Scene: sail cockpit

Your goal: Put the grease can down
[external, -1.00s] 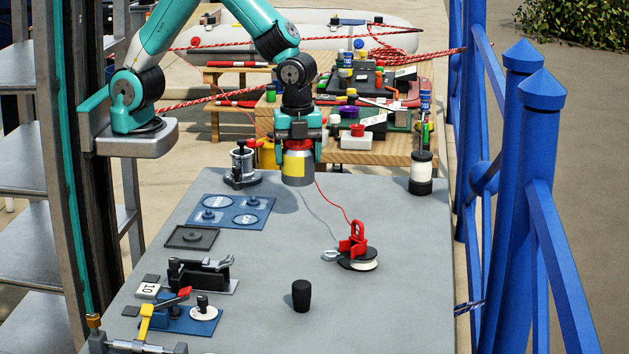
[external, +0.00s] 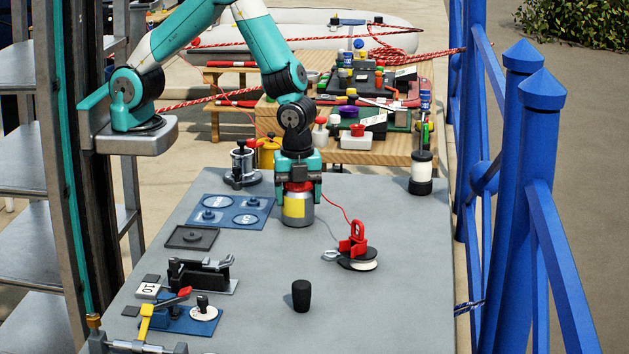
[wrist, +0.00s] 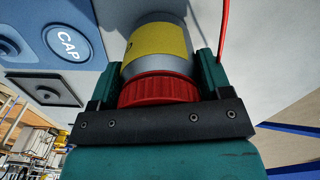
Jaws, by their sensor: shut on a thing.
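The grease can (external: 298,211) is a grey metal can with a yellow label and a red cap. My gripper (external: 299,188) is shut on it near the red cap and points straight down. The can is upright, and its base is at or very near the grey tabletop, right of the blue mat; I cannot tell for sure that it touches. In the wrist view the can (wrist: 158,50) sits between the two teal fingers (wrist: 160,85), with its red cap nearest the camera.
The blue mat (external: 259,204) with round marked pads lies left of the can. A metal pot (external: 243,166) stands behind it. A red-handled piece (external: 357,242) with a red cord is to the right. A black knob (external: 301,296) stands in front. The table (external: 390,300) is clear at front right.

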